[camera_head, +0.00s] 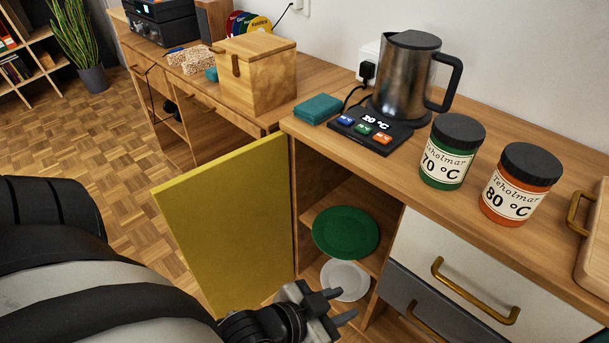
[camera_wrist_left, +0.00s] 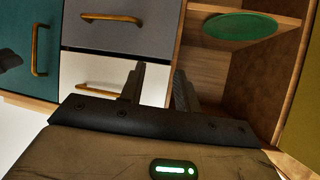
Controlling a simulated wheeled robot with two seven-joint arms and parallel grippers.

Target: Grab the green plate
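The green plate (camera_head: 346,232) lies flat on the upper shelf inside the open cabinet. In the left wrist view the green plate (camera_wrist_left: 240,26) shows at the upper right, on its shelf. My left gripper (camera_head: 341,306) is in front of the cabinet, nearer and lower in the picture than the plate, and apart from it. In the left wrist view my left gripper (camera_wrist_left: 157,85) has its two fingers spread with nothing between them. My right gripper is in neither view.
The open yellow cabinet door (camera_head: 225,230) stands left of the opening. A white plate (camera_head: 345,279) lies below the green one. Drawers with brass handles (camera_head: 475,292) are on the right. A kettle (camera_head: 405,75) and two jars (camera_head: 452,150) stand on the countertop.

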